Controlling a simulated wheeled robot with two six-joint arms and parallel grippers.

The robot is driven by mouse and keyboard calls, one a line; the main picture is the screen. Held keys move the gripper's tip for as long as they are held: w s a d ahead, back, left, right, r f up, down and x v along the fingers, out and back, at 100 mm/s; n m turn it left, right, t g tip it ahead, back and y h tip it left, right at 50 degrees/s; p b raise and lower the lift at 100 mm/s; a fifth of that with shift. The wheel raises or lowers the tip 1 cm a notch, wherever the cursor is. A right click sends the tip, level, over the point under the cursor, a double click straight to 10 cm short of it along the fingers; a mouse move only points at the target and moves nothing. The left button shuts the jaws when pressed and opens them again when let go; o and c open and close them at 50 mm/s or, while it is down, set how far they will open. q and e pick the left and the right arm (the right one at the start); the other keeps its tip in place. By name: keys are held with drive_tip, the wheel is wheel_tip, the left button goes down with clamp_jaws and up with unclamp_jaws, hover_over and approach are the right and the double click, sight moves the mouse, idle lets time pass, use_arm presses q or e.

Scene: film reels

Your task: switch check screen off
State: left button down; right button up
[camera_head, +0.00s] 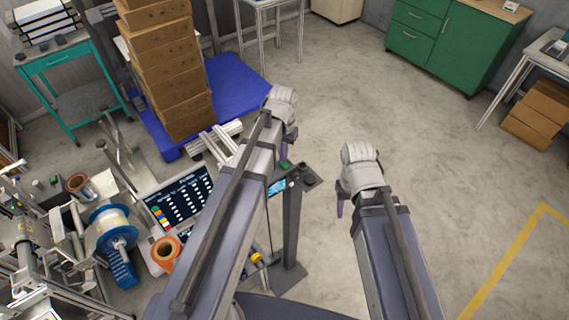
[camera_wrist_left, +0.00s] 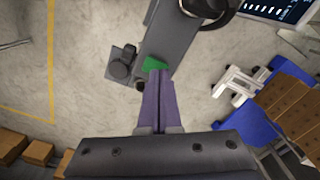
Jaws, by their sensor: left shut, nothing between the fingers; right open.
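A small lit blue-cyan screen (camera_head: 278,188) sits on top of a dark grey stand (camera_head: 291,225), partly hidden by my left arm. A green switch or button (camera_wrist_left: 154,63) is on the stand's head; a bit of it also shows in the head view (camera_head: 286,164). My left gripper (camera_wrist_left: 158,74) has its purple fingers shut with nothing between them. Its tips overlap the near edge of the green part; I cannot tell whether they touch. My right gripper (camera_head: 341,207) is open and empty, over bare floor right of the stand.
A larger screen (camera_head: 180,198) with rows of text stands left of my left arm, near film reels (camera_head: 112,228) and machinery. Brown boxes (camera_head: 170,75) are stacked on a blue pallet (camera_head: 236,88). A green cabinet (camera_head: 458,45) stands at the back.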

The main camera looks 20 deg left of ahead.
use_arm(q)
drive_tip(key=shift+f+b, duration=0.4)
drive_tip(key=shift+f, duration=0.05)
wheel_tip(320, 180, up, 7)
drive_tip(key=p, duration=0.7)
idle(0.4)
drive_tip(key=s+d+f+b, duration=0.3)
drive_tip(key=s+f+b, duration=0.1)
drive_tip(key=f+b, duration=0.2)
drive_tip(key=s+d+f+m+b, duration=0.1)
drive_tip(key=s+d+f+b, duration=0.3)
drive_tip(key=f+b, duration=0.3)
drive_tip(key=s+d+f+m+y+b, duration=0.1)
drive_tip(key=s+d+f+b, duration=0.2)
drive_tip(key=s+f+b, duration=0.3)
drive_tip(key=shift+s+d+f+b, duration=0.15)
drive_tip(key=shift+d+f+b, duration=0.1)
drive_tip(key=shift+f+b, duration=0.3)
drive_tip(key=shift+r, duration=0.15)
